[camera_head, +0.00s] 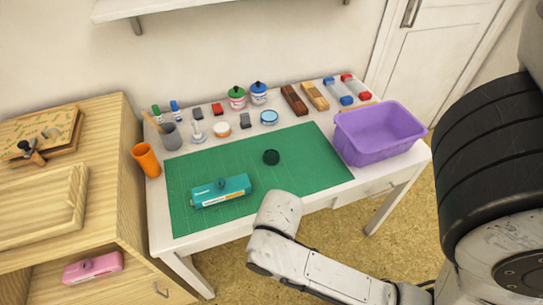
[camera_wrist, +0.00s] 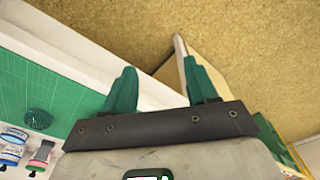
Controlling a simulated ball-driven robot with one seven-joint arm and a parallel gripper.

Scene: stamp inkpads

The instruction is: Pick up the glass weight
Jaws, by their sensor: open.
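The glass weight is a small, round, dark green piece (camera_head: 271,157) lying on the green cutting mat (camera_head: 300,180), right of the mat's middle. In the wrist view it shows at the left as a translucent green disc (camera_wrist: 38,119). My gripper (camera_wrist: 160,88) is open, with two teal fingers spread apart and nothing between them. It is clear of the weight, which lies off to the left of the fingers in that view. In the head view my white arm is near the table's front edge, and the fingers cannot be made out there.
A teal box-shaped stamp (camera_head: 220,191) lies on the mat left of the weight. A purple bin (camera_head: 376,132) stands at the table's right end. An orange cup (camera_head: 146,160) stands at the left. Ink bottles, pads and blocks line the back. The mat around the weight is clear.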

